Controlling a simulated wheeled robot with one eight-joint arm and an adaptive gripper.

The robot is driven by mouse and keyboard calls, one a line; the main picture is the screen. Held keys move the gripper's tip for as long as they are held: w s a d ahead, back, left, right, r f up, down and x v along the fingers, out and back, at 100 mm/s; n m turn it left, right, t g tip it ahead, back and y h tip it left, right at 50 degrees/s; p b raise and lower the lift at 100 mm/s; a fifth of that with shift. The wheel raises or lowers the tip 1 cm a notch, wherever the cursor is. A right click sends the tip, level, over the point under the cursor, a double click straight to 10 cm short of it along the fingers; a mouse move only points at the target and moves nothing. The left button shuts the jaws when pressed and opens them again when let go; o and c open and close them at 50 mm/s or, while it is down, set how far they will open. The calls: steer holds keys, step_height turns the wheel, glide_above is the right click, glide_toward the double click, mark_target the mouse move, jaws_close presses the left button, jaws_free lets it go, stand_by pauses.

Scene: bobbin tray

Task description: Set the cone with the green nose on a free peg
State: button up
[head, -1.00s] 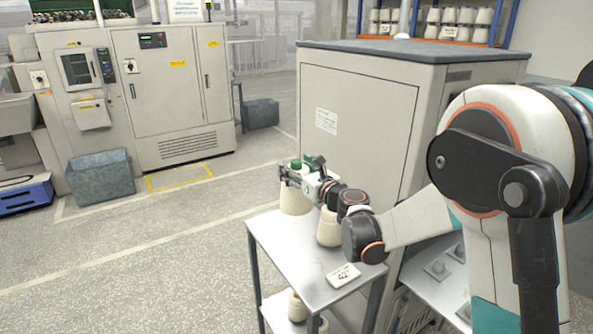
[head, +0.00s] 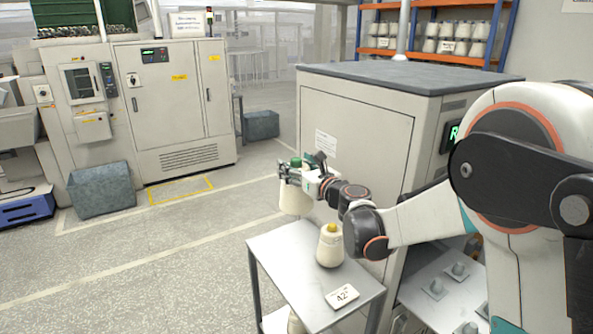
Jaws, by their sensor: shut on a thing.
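My gripper (head: 296,173) is shut on the cone with the green nose (head: 293,199), near its top. The cone is cream and upright, and hangs above the far left edge of the small grey table (head: 275,256). Its green nose (head: 296,161) shows above the fingers. Several grey pegs on square bases stand on a grey tray (head: 425,311) at the lower right; two of them (head: 435,286) are plainly bare. My arm partly covers the tray's far side, and the frame's lower edge cuts it off.
A cream cone with a yellow nose (head: 330,246) stands on the small table, behind a card marked 42 (head: 342,296). A large grey cabinet (head: 350,140) rises close behind the table. Open floor (head: 150,260) lies to the left.

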steer(key=shift+r+p, duration=3.1)
steer(key=shift+r, duration=2.45)
steer(key=shift+f, duration=0.15)
